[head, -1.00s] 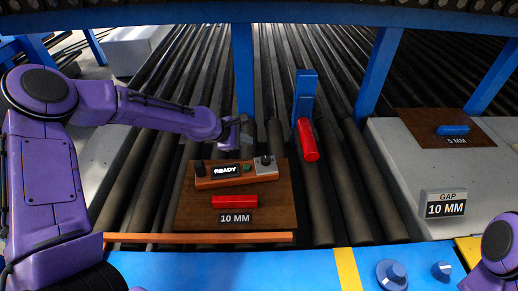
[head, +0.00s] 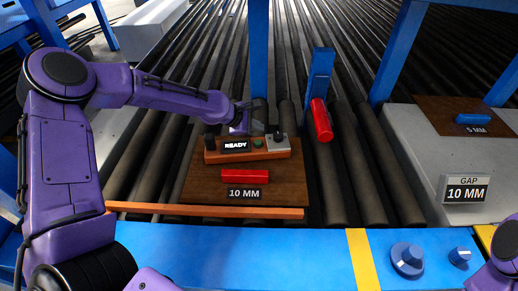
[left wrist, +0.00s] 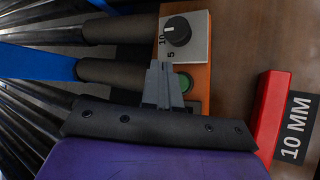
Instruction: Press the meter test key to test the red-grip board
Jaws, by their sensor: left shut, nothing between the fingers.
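The meter (head: 230,157) is an orange box on the red-grip board (head: 290,188). Its display (head: 236,146) reads READY. The green test key (head: 257,143) sits right of the display, beside a grey panel with a black knob (head: 277,135); the left wrist view shows 10 and 5 beside the knob (left wrist: 177,30). The brown board has a red grip (head: 245,176) and a 10 MM label. My left gripper (head: 250,130) is shut and empty, just behind the meter near the key. In the left wrist view its fingertips (left wrist: 163,70) partly overlap the green key (left wrist: 185,83); contact is unclear. My right gripper is out of view.
Dark rollers run under and behind the board. At right, a grey table (head: 410,150) holds a 5 MM board with a blue grip (head: 473,118) and a GAP 10 MM sign (head: 465,189). Blue knobs (head: 407,260) sit on the front rail.

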